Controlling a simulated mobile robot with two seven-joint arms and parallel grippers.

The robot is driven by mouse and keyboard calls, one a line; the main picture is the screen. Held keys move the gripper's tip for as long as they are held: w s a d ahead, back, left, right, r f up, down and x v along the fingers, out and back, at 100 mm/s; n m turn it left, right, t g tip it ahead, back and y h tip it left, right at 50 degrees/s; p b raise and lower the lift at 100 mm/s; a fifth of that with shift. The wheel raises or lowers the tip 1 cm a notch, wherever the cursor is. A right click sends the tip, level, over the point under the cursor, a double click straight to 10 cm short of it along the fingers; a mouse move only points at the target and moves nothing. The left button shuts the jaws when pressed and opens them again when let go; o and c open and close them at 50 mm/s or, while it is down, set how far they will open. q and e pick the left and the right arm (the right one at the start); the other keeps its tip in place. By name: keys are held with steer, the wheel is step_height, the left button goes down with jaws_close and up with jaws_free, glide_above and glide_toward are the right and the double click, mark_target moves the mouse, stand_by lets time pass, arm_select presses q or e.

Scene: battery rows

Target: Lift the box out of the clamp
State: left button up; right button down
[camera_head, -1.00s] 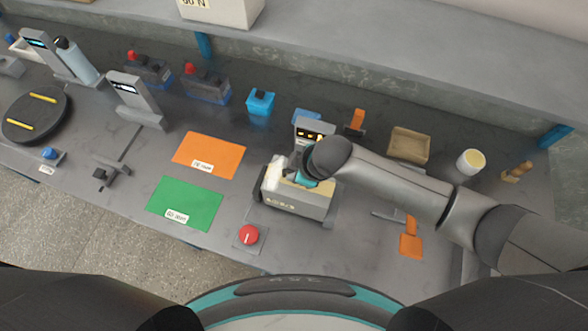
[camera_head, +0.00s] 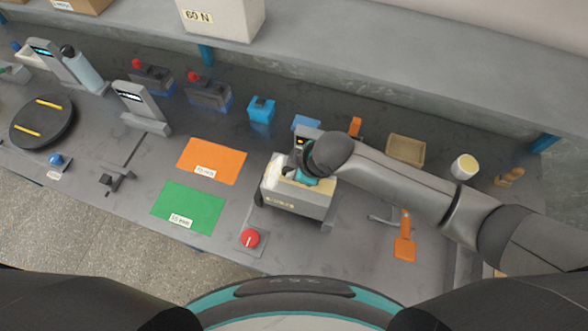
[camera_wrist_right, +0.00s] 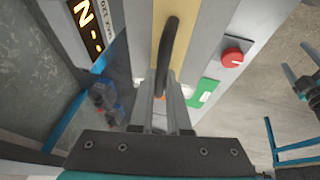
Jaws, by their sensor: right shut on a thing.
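A pale grey box (camera_head: 297,200) with a yellowish top strip stands upright at the clamp in the middle of the bench. The clamp has an upright post with a lit display (camera_head: 301,141), partly hidden by my right arm; the display also shows in the right wrist view (camera_wrist_right: 88,27). My right gripper (camera_head: 304,181) is above the box. In the right wrist view, its fingers (camera_wrist_right: 166,85) are shut on the dark curved handle (camera_wrist_right: 168,45) on the box's top. Whether the box's underside is clear of the clamp is hidden. My left gripper is not in view.
A red knob (camera_head: 249,238) sits in front of the box. Orange (camera_head: 212,160) and green (camera_head: 188,208) mats lie to its left. An orange-handled tool (camera_head: 404,248), a tan tray (camera_head: 405,149) and a white cup (camera_head: 465,166) are to the right. A shelf overhangs the back.

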steer(key=shift+w+a+r, duration=0.1)
steer(key=shift+r, duration=1.6)
